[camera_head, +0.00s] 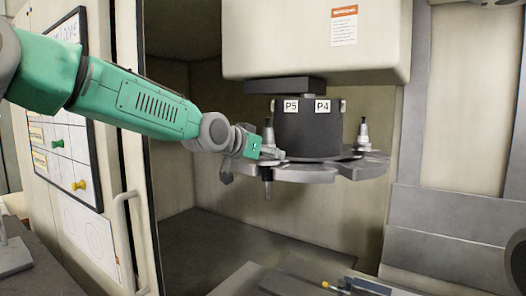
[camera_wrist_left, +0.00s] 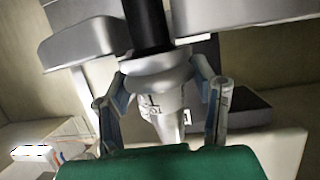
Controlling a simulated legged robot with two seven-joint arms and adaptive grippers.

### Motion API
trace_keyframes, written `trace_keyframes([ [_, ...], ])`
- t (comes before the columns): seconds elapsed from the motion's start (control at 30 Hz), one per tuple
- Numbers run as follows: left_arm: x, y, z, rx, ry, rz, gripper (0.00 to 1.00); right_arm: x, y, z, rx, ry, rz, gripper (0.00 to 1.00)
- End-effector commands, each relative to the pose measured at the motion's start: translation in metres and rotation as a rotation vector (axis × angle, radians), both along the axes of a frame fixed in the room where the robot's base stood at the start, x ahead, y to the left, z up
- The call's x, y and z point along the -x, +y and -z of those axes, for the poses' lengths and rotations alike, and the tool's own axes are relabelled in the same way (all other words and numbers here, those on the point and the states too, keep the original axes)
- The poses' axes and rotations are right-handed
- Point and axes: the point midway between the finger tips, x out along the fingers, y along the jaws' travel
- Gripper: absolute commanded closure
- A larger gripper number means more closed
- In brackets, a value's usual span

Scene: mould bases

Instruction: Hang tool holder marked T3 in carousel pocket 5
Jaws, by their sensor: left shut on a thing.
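My left gripper (camera_head: 264,157) reaches in from the left to the carousel edge below the P5 label (camera_head: 291,106). It is shut on a silver tool holder (camera_head: 268,133), whose cone stands up above the jaws with its shank below. In the left wrist view the fingers (camera_wrist_left: 160,82) lie on both sides of the holder's collar (camera_wrist_left: 158,75). Dark marking shows on the cone but I cannot read it fully. The holder is at the carousel plate (camera_head: 305,173); whether it is seated in pocket 5 is unclear. My right gripper is out of view.
Another tool holder (camera_head: 363,133) stands upright in the carousel at right. The dark drum (camera_head: 310,135) carries labels P5 and P4 (camera_head: 322,106). The machine housing (camera_head: 300,45) hangs above, and a door frame with a handle (camera_head: 130,240) is at left. Room below the carousel is open.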

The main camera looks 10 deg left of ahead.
Motion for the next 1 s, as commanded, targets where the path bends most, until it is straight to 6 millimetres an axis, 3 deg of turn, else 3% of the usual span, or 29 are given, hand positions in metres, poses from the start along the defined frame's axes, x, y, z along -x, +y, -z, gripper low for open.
trace_keyframes([
  [0.13, -0.010, -0.004, -0.006, 0.004, -0.009, -0.001, 1.00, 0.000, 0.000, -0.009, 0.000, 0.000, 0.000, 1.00],
  [0.4, -0.024, -0.010, -0.004, 0.005, -0.010, -0.001, 1.00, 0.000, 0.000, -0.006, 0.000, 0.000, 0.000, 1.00],
  [1.0, -0.031, -0.013, -0.005, 0.005, -0.010, -0.001, 1.00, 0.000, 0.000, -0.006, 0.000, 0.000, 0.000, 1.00],
])
